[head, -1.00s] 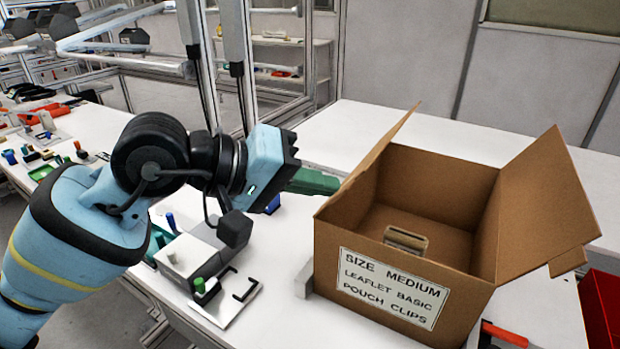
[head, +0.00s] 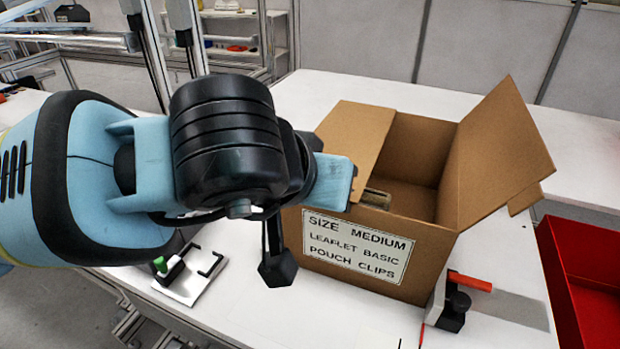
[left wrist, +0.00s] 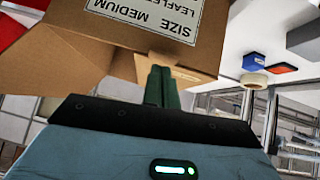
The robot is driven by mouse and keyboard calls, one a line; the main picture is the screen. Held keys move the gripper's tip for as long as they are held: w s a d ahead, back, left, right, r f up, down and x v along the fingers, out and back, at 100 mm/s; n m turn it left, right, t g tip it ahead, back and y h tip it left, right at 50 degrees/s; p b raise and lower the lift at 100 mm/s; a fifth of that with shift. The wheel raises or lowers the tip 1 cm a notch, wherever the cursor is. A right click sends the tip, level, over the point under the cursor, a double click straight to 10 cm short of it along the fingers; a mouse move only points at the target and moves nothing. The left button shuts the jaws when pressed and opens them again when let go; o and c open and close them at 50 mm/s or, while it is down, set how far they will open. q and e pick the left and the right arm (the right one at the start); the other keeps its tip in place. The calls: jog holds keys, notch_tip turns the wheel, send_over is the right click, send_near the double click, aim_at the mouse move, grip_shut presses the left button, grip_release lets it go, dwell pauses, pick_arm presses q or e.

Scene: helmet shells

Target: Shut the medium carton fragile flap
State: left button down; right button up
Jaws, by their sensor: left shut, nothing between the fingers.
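The medium carton (head: 350,275) stands on the white table with its label facing me. Its left flap (head: 355,132) leans inward over the left part of the opening. Its right flap (head: 500,150) stands up, tilted outward. I see no fragile marking on either flap. My left gripper is at the carton's left front, by the left flap; its fingers are hidden in the head view behind its blue body. In the left wrist view, the green fingers (left wrist: 163,86) are together and empty, close to the carton (left wrist: 130,30). My right gripper is out of view.
A red bin (head: 565,262) is at the right edge. A metal plate fixture with a green knob (head: 160,264) is at front left. The table behind the carton is clear.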

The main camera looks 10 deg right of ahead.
pick_arm(q)
jog(key=shift+s+d+f, duration=0.1)
jog(key=shift+f, duration=0.4)
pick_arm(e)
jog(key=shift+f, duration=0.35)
pick_arm(q)
jog(key=shift+f+b, duration=0.1)
jog(key=shift+b, duration=0.25)
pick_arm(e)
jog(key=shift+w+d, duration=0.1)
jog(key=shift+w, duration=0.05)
pick_arm(q)
jog(key=shift+d, duration=0.1)
jog(key=shift+r+p, duration=0.45)
jog(key=shift+r, duration=0.4)
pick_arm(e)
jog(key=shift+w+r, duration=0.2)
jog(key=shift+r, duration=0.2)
